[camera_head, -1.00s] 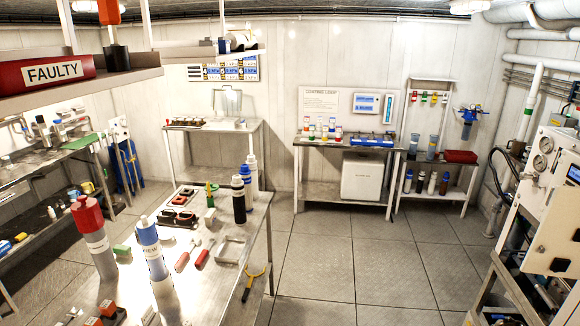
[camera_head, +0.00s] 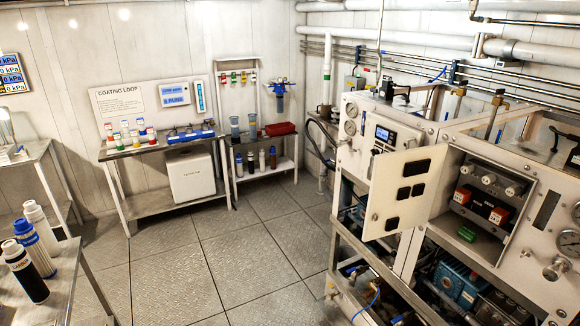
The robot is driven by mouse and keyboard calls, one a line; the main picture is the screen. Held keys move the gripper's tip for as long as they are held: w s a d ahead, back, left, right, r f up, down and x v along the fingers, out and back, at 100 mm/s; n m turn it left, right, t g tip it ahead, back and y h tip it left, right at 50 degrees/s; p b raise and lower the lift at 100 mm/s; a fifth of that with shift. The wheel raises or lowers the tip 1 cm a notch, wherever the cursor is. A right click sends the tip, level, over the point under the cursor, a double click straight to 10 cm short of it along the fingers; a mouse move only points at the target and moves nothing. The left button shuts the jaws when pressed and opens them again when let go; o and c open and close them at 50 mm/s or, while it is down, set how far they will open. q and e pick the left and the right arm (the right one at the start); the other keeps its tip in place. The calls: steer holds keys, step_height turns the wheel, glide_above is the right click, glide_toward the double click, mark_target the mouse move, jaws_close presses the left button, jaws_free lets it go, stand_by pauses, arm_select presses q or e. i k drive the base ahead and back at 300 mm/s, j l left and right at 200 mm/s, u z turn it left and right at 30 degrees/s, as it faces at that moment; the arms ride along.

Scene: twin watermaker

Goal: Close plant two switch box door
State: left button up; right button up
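A switch box (camera_head: 482,225) on the front of the machine at right stands open. Inside it are round knobs, black and red parts and a green part. Its cream door (camera_head: 400,197), with several black rectangular patches, is swung out to the left of the opening, upright and edge towards the box. No label naming the plant is readable. Neither of my grippers is in view.
The machine rack (camera_head: 390,265) with gauges and pipes fills the right side. A coating loop bench (camera_head: 160,205) and a shelf with bottles (camera_head: 262,175) stand along the back wall. A table (camera_head: 60,285) with bottles is at lower left. The floor between is clear.

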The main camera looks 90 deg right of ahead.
mark_target(404, 184)
steer(key=i+l, duration=0.1)
steer(key=l, duration=0.4)
steer(key=i+l, duration=0.15)
steer(key=l, duration=0.4)
steer(key=i+l, duration=0.1)
steer(key=l, duration=0.4)
steer(key=i+l, duration=0.15)
steer(key=l, duration=0.35)
steer(key=i+l, duration=0.1)
steer(key=l, duration=0.45)
steer(key=i+l, duration=0.15)
steer(key=l, duration=0.35)
steer(key=i+l, duration=0.1)
steer(key=l, duration=0.4)
steer(key=i+l, duration=0.1)
steer(key=l, duration=0.45)
steer(key=z, duration=5.95)
steer(key=k+j+u, duration=0.15)
steer(key=k+u, duration=0.2)
steer(key=i, duration=0.05)
